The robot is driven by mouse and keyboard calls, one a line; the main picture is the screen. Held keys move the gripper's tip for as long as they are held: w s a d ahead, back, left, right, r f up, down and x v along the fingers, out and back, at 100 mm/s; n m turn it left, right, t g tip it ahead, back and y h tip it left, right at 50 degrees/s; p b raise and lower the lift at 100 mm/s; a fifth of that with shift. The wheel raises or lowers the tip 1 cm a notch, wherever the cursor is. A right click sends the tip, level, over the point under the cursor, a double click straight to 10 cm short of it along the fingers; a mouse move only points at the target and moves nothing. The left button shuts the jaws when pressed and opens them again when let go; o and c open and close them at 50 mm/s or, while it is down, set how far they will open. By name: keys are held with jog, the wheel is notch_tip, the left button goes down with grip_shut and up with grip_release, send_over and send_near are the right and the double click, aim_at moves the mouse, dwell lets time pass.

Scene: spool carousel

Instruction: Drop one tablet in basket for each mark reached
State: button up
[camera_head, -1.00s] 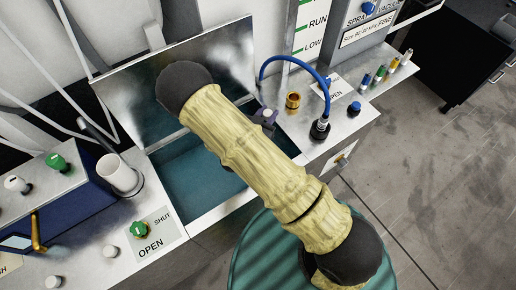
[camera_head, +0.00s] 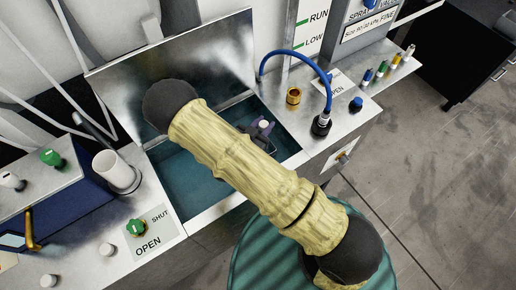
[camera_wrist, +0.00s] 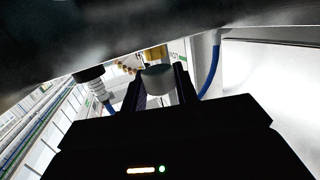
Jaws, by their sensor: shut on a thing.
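My gripper (camera_head: 261,128) is shut on a pale, round-topped tablet (camera_head: 264,124), over the open teal-lined tank (camera_head: 187,183) in the head view. My yellow-sleeved arm crosses in front and hides part of the tank. In the wrist view, my gripper's dark fingers (camera_wrist: 159,90) stand on either side of the grey-white tablet (camera_wrist: 158,77). I cannot make out a basket; it may be hidden behind my arm. The level panel (camera_head: 312,27) at the top shows RUN and LOW marks; its upper part is cut off.
A raised metal lid (camera_head: 215,55) stands behind the tank. Right of it are a brass fitting (camera_head: 293,96) and a blue hose (camera_head: 300,51) on a black connector (camera_head: 321,125). A white cup (camera_head: 114,172) and a green OPEN/SHUT knob (camera_head: 136,228) are left.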

jog(key=shift+f+b, duration=0.65)
jog(key=shift+f, duration=0.7)
jog(key=o, duration=1)
jog(key=b+v, duration=0.2)
jog(key=v, duration=1.5)
jog(key=shift+s+a+b, duration=0.1)
jog(key=shift+a+b, duration=0.1)
jog(key=shift+b, duration=0.2)
